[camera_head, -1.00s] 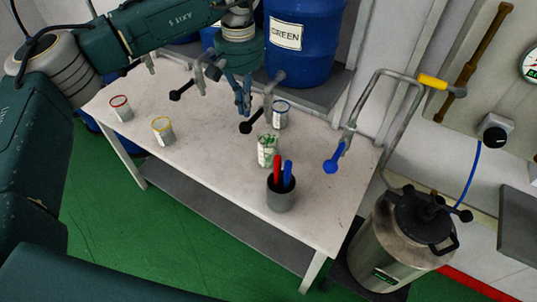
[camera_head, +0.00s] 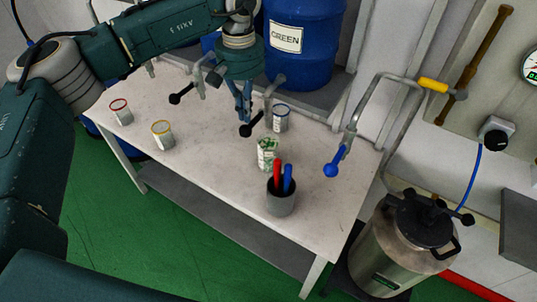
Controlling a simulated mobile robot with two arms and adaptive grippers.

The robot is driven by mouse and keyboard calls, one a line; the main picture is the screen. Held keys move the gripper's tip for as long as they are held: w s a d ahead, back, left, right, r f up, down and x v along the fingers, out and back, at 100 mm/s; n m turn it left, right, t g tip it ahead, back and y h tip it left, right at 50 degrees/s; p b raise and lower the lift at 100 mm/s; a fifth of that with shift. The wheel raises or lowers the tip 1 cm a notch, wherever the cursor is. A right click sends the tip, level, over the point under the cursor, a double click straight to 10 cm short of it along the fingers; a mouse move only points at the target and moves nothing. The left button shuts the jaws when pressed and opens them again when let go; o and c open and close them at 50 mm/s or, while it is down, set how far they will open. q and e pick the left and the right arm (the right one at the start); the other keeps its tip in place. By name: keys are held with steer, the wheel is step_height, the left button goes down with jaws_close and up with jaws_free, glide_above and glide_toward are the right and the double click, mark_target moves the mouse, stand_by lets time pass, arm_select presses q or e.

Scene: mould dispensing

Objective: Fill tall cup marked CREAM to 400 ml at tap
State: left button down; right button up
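Several cups stand on the white table (camera_head: 215,158), and I cannot read the word CREAM on any of them. They are a red-rimmed cup (camera_head: 121,114) and a yellow-rimmed cup (camera_head: 162,137) at the left, a blue-rimmed cup (camera_head: 281,121) at the back, and a cup with green markings (camera_head: 267,155) near the middle. A tap with a blue handle (camera_head: 333,169) hangs at the table's right side. My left gripper (camera_head: 244,112) points down near a black-handled tap (camera_head: 250,129), behind the green-marked cup; its fingers look close together, with nothing clearly between them. My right gripper is not in view.
A dark pot with red and blue sticks (camera_head: 281,204) stands in front of the green-marked cup. Another black-handled tap (camera_head: 180,97) is at the back left. A blue drum labelled GREEN (camera_head: 310,60) is behind. A steel vessel (camera_head: 385,245) stands right of the table.

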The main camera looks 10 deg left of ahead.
mark_target(248, 125)
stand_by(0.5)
arm_select(q)
steer(key=shift+f, duration=0.2)
steer(key=shift+w+d+f+b, duration=0.15)
steer(key=shift+f+b, duration=0.7)
steer(key=shift+f, duration=0.45)
steer(key=shift+w+a+f+b, duration=0.1)
steer(key=shift+w+f+b, duration=0.05)
steer(key=shift+f+b, duration=0.9)
steer(key=shift+f, duration=0.15)
steer(key=shift+r+p, duration=0.2)
steer(key=shift+p, duration=0.2)
step_height(248, 125, up, 10)
steer(key=p, duration=0.6)
steer(key=shift+f, duration=0.1)
steer(key=shift+d, duration=0.1)
steer(key=shift+w+f, duration=0.1)
